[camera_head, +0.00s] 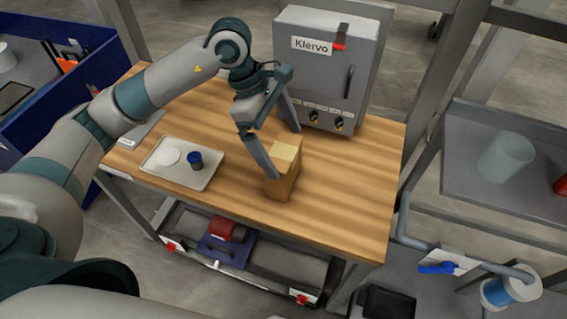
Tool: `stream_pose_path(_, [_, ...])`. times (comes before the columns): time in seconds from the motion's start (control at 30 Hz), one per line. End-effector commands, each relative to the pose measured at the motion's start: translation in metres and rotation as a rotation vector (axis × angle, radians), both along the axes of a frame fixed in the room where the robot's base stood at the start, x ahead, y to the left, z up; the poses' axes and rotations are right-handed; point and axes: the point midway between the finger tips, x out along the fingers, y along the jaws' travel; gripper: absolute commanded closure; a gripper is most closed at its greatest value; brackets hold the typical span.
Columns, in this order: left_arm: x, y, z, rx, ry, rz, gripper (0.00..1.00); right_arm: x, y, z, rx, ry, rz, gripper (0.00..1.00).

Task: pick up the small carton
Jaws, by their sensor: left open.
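The small carton (284,181) is a tan box standing upright on the wooden table (345,215), in front of the grey control box. My left gripper (286,152) is open, with its fingers pointing down at the carton. One finger overlaps the carton's left side in the picture and the other is behind and above it to the right. I cannot tell whether either finger touches it. My right gripper is not in view.
A grey control box (322,75) labelled Klervo stands close behind the carton. A tray (204,179) with a white dish (168,157) and a blue-capped jar (196,161) lies to the left. The table's right side is clear. A grey shelf (465,155) stands at right.

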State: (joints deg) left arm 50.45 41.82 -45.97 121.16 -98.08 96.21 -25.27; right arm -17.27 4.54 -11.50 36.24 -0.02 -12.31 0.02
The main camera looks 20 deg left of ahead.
Motion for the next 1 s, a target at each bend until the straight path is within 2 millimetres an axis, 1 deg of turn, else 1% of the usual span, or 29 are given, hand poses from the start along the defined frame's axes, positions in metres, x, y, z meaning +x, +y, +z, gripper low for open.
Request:
stream_pose_path(0.03, [-0.001,-0.002,-0.003,0.000,0.002,0.000,0.00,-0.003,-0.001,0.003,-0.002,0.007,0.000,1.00])
stream_pose_path(0.17, [0.000,-0.005,-0.010,-0.001,-0.001,0.000,0.00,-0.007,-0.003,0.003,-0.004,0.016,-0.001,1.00])
stream_pose_path(0.47, [0.000,-0.005,-0.011,-0.001,-0.002,0.001,0.00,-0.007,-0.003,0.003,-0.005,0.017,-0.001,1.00])
stream_pose_path(0.67, [-0.002,-0.007,-0.017,0.000,0.002,0.000,0.00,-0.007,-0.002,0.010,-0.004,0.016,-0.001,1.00])
stream_pose_path(0.9, [-0.007,-0.015,-0.039,-0.001,0.004,0.001,0.00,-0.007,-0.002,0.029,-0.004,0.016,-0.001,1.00])
stream_pose_path(1.0, [-0.006,-0.019,-0.051,-0.001,0.002,0.000,0.00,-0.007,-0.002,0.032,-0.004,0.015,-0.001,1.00])
